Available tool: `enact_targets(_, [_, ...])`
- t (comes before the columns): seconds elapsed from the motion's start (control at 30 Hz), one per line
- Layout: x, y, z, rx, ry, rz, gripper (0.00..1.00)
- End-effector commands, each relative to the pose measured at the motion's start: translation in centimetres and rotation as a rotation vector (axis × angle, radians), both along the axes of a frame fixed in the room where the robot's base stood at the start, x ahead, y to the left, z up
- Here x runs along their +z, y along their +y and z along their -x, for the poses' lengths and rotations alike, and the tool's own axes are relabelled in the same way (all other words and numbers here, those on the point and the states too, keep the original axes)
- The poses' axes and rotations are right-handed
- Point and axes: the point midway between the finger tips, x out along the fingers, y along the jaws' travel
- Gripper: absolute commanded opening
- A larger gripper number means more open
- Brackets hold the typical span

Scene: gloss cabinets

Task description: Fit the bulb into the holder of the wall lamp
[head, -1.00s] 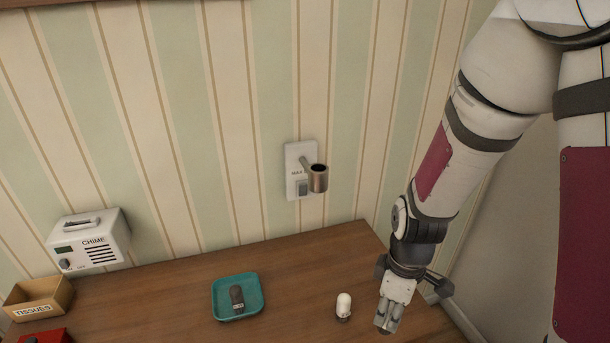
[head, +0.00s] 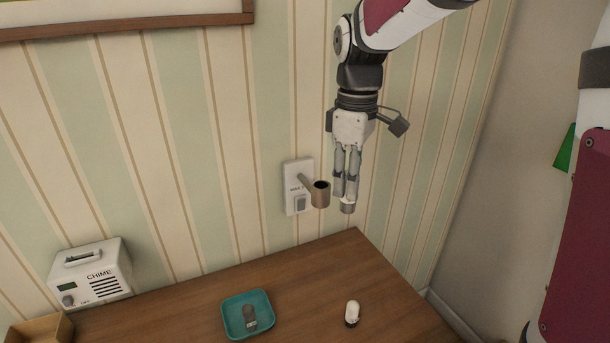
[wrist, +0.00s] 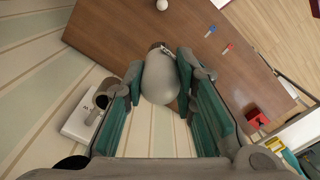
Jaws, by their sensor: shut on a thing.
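My gripper (head: 346,180) is shut on a bulb, pointing down beside the wall lamp. The bulb's metal base (head: 348,207) shows below the fingers in the head view; the fingers hide most of its glass. In the wrist view the pale grey glass (wrist: 160,80) sits between the finger pads, base away from the camera. The lamp's holder (head: 320,195) is a brown metal cup, open at the top, on an arm from a white wall plate (head: 292,172). The holder is left of the bulb and apart from it, also in the wrist view (wrist: 100,99).
A teal tray (head: 228,312) holds a dark grey bulb-like object (head: 250,318). A chime box (head: 90,274) and an open wooden box (head: 38,328) stand at left. A picture frame (head: 130,27) hangs above.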

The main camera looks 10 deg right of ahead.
Motion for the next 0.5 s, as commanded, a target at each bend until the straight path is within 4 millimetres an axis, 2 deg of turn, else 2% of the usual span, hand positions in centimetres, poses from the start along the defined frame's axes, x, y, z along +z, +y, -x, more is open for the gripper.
enact_targets(0.2, [-0.6, 0.5, -5.2, 0.002, 0.001, 0.002, 0.04])
enact_targets(0.5, [-1.3, 1.1, -11.6, 0.003, 0.001, 0.001, 0.04])
